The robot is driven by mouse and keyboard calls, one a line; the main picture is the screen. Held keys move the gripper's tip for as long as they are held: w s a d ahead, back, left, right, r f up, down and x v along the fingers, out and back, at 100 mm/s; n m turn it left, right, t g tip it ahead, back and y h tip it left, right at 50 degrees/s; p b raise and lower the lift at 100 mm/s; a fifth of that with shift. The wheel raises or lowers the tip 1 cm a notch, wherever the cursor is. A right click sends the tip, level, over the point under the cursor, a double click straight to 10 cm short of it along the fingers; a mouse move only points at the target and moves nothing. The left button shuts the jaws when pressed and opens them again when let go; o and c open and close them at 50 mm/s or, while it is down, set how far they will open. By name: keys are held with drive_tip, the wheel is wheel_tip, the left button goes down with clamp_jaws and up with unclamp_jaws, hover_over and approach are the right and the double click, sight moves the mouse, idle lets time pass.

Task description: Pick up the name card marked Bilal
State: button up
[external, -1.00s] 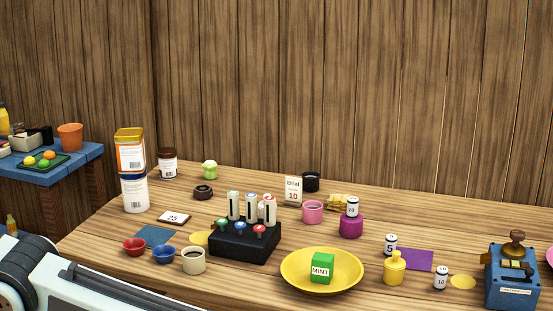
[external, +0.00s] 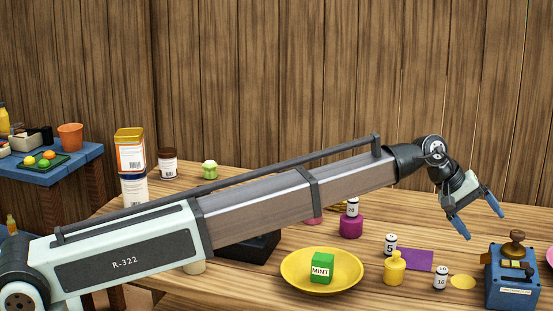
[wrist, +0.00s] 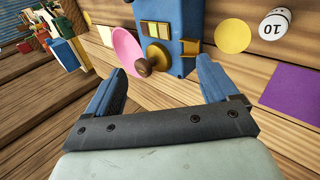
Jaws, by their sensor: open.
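The name card marked Bilal is not visible now; my arm covers the part of the table where it stood in the earlier external frame. It is not in the wrist view either. My gripper (external: 482,222) is open and empty, above the right end of the table and pointing down, well to the right of the card's earlier place. In the wrist view my gripper (wrist: 160,70) has its two blue fingers spread, with nothing held between them.
Below my gripper are a blue device with a brown knob (external: 512,280), a purple square (external: 418,260), a weight marked 10 (external: 440,278) and a yellow disc (external: 462,282). A yellow dish (external: 295,283) holds a green MINT box (external: 321,268). A pink dish (wrist: 127,50) lies beside the device.

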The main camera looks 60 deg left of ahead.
drive_tip(key=s+a+y, duration=0.2)
drive_tip(key=a, duration=1.3)
drive_tip(key=s+a+y, duration=0.3)
drive_tip(key=a, duration=1.1)
drive_tip(key=s+a+f+g+y, duration=0.1)
drive_tip(key=s+a, duration=0.4)
drive_tip(key=a, duration=0.4)
drive_tip(key=s+a+f+m+g+y, duration=0.1)
drive_tip(key=s+a, duration=0.3)
drive_tip(key=a, duration=0.4)
drive_tip(key=s+a+f+g+y, duration=0.1)
drive_tip(key=s+a+y, duration=0.1)
drive_tip(key=s+a, duration=0.5)
drive_tip(key=w+a+f, duration=0.1)
drive_tip(key=f, duration=0.1)
drive_tip(key=w+a+f, duration=0.1)
drive_tip(key=w+f, duration=0.1)
drive_tip(key=w+a+f, duration=0.1)
drive_tip(key=f, duration=0.2)
drive_tip(key=shift+w+a+f, duration=0.1)
drive_tip(key=shift+w+a, duration=0.1)
drive_tip(key=shift+a, duration=0.2)
drive_tip(key=shift+s+x, duration=0.2)
drive_tip(key=shift+x, duration=2.45)
drive_tip(key=shift+a, duration=0.2)
drive_tip(key=c, duration=1.1)
